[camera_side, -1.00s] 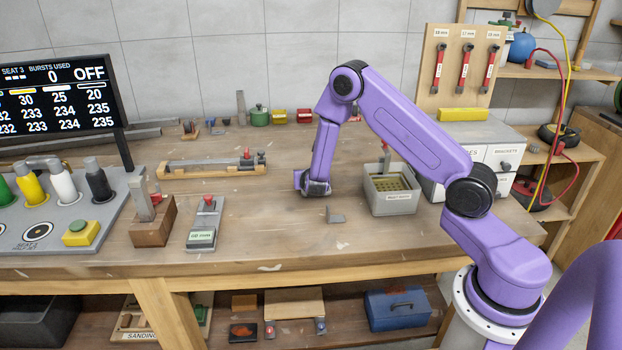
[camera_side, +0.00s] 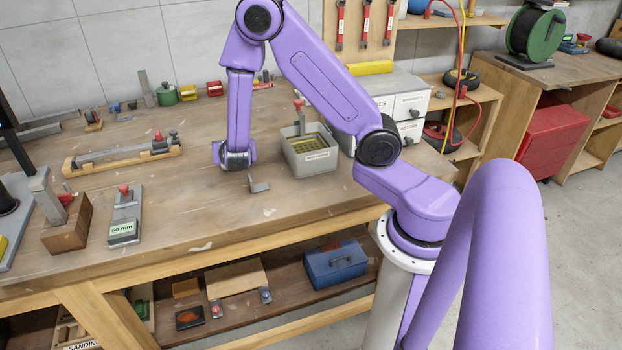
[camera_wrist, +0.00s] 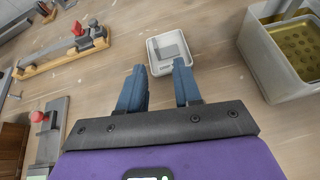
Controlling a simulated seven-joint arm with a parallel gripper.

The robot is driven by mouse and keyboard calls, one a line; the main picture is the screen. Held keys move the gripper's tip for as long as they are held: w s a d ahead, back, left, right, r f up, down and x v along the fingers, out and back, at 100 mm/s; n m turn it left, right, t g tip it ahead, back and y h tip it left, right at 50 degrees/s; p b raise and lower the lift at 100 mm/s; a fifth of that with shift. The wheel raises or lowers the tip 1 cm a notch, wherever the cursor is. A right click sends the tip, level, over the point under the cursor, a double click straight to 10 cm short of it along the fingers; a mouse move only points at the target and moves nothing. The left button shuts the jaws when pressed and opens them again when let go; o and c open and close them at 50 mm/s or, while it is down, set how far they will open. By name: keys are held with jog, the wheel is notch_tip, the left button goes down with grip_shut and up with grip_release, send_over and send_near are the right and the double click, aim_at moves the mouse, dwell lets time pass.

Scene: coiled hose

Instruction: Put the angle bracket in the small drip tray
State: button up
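A grey L-shaped angle bracket (camera_side: 258,185) stands on the bench in the side view, just right of and nearer than my gripper (camera_side: 237,162). In the wrist view, a small white tray (camera_wrist: 153,59) lies beyond my gripper's fingertips (camera_wrist: 158,68). A flat grey piece (camera_wrist: 171,50) lies in it; I cannot tell for sure what it is. I cannot make out this tray in the side view, where my arm covers part of the bench. My gripper's two blue fingers are apart, with bare bench showing between them.
A grey bin (camera_side: 310,163) with a yellow perforated floor is right of my gripper; it also shows in the wrist view (camera_wrist: 262,62). A clamp on a wooden base (camera_side: 120,158) and a 60 mm device (camera_side: 125,215) are to the left. The bench between is mostly clear.

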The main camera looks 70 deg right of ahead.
jog(key=s+a+r+m+g+y, duration=0.2)
jog(key=s+a+m+y, duration=0.1)
jog(key=s, duration=0.7)
jog(key=s+a+r+m+g+y, duration=0.3)
jog(key=s+a+m, duration=0.2)
jog(key=s, duration=0.6)
jog(key=s+a+r+m+g+y, duration=0.3)
jog(key=s+a+m+y, duration=0.1)
jog(key=s, duration=0.7)
jog(key=shift+a+r+m, duration=0.2)
jog(key=shift+a+m, duration=0.3)
jog(key=shift+a, duration=0.55)
